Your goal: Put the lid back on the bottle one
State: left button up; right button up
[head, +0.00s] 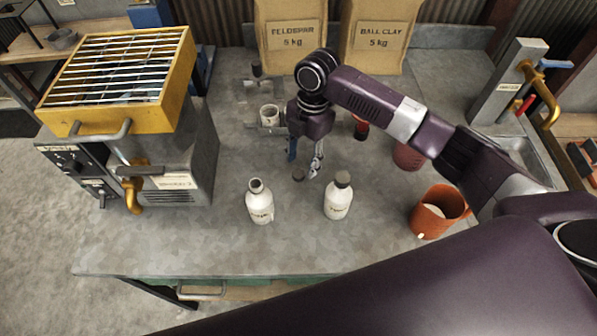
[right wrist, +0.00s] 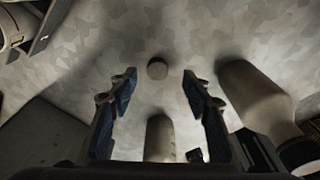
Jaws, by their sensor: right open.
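Two white labelled bottles stand upright on the grey table in the head view. The left bottle (head: 260,203) has an open neck; the right bottle (head: 338,198) wears a dark lid. A loose dark round lid (head: 298,174) lies flat on the table between and behind them. My right gripper (head: 304,160) is open and empty, pointing down just behind the loose lid. In the right wrist view, the lid (right wrist: 157,69) shows between and just beyond the spread fingertips (right wrist: 160,84), apart from both. I cannot read the bottle labels. My left gripper is not in view.
An orange mug (head: 432,212) stands to the right, near the sink (head: 522,157). A yellow-topped grill machine (head: 175,130) fills the left. The table front is clear.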

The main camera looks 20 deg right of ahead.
aim_at(299, 173)
jog(key=shift+a+f+p, duration=0.2)
jog(key=shift+f, duration=0.75)
jog(key=shift+a+f+p, duration=0.2)
jog(key=shift+f, duration=0.7)
jog(key=shift+c, duration=0.4)
jog(key=c, duration=0.7)
